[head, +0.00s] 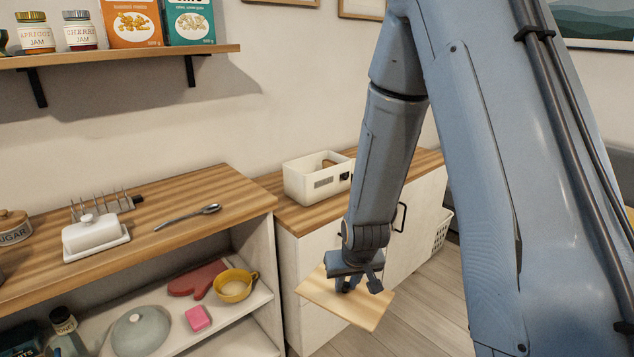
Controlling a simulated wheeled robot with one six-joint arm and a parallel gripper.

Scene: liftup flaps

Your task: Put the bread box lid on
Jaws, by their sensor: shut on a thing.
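A pale wooden board (330,303), which looks like the bread box lid, hangs tilted below my gripper (359,285) in the head view. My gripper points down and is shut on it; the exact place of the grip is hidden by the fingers. The board is in front of the lower cabinet, below the worktop level. A cream, open-topped box (298,182) with a grey label on its front, which looks like the bread box, stands on the right worktop. It is above and behind the lid in the picture, apart from it. My arm covers the area just right of the box.
The left worktop (185,193) carries a butter dish (95,236), toast rack (105,205), spoon (187,217) and sugar jar (13,227). Below, a shelf holds a yellow cup (235,286) and a pot lid (141,331). A wall shelf (115,54) hangs above. Floor (425,310) is clear at right.

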